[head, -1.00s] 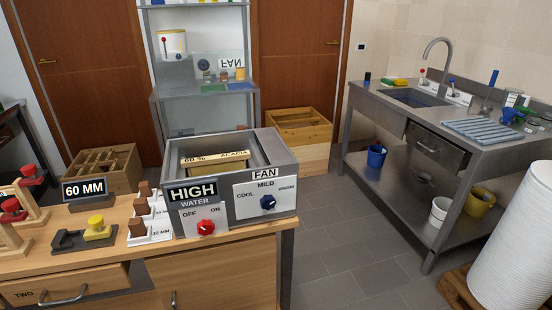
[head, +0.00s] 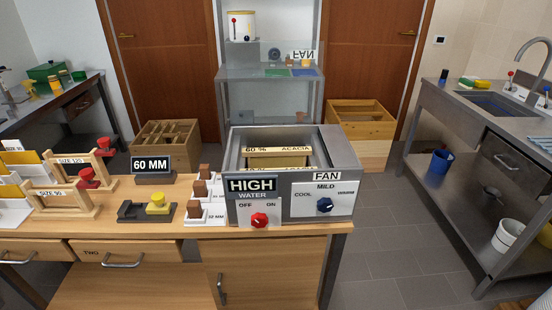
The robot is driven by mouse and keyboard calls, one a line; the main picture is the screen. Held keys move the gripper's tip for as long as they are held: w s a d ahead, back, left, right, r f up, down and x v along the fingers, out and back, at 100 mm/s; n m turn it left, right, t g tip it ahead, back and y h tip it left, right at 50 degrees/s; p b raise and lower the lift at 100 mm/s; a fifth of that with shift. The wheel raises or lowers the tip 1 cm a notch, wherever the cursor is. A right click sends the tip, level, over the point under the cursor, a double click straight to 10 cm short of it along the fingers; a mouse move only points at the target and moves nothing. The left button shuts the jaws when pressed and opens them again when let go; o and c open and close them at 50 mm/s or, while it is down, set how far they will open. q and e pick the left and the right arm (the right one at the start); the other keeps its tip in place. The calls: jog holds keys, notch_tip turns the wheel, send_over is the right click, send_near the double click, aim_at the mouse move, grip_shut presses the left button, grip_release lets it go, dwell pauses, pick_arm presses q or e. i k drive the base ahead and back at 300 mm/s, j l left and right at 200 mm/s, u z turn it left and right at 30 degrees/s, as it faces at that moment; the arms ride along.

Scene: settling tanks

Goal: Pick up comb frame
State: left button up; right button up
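Wooden bars marked "60 %" and "ACACIA" (head: 277,150) show inside the open grey metal tank (head: 341,152) on the wooden counter. They look like the top of a frame sitting in the tank, and their lower parts are hidden by the tank's front. I cannot tell for sure that this is the comb frame. A second lettered bar shows partly behind the front panel. Neither of my grippers is in view.
Left on the counter are a "60 MM" sign (head: 153,164), a yellow-knobbed block (head: 157,203) and wooden stands (head: 62,200). Wooden crates (head: 166,143) stand on the floor behind. Floor right of the counter is clear.

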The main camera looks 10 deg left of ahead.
aim_at(277, 158)
jog(key=i+u, duration=0.2)
jog(key=i, duration=0.4)
jog(key=i+l+u, duration=0.1)
jog(key=i+u, duration=0.15)
jog(key=i, duration=0.35)
